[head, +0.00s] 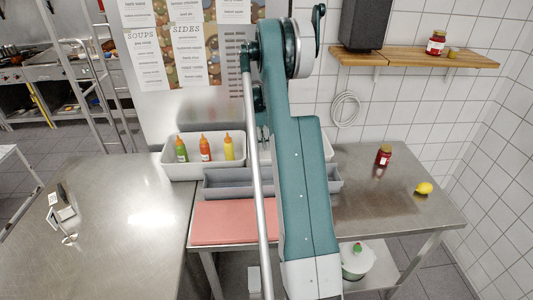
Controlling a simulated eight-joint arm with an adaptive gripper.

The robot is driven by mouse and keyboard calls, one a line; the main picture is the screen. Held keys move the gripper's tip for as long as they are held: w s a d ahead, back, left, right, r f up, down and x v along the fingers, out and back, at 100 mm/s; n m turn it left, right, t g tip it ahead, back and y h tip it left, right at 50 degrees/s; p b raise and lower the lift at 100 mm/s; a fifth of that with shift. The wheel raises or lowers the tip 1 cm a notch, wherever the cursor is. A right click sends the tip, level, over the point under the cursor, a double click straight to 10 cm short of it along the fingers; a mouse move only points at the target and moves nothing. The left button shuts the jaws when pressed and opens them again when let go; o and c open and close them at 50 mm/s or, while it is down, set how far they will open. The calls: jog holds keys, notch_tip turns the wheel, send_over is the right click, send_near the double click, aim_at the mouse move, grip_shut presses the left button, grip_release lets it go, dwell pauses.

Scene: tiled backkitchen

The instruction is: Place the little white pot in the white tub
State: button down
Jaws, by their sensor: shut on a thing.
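My teal arm crosses the middle of the view and hides part of the counter. My gripper is not visible, nor is anything it may hold.
A grey tray (225,184) and a red board (222,222) lie in front of the tub. A red jar (383,155) and a lemon (424,188) are on the right. Small items (64,212) lie at left. A wooden shelf (410,58) hangs on the wall.

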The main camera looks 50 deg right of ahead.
aim_at(264, 157)
jog(key=shift+f, duration=1.05)
jog(key=shift+f, duration=1.85)
jog(key=shift+f, duration=0.15)
jog(key=c, duration=1.8)
grip_release()
jog(key=shift+c, duration=0.2)
jog(key=r, duration=0.8)
jog(key=w+a+r, duration=0.1)
jog(key=r, duration=0.3)
jog(key=shift+r, duration=0.1)
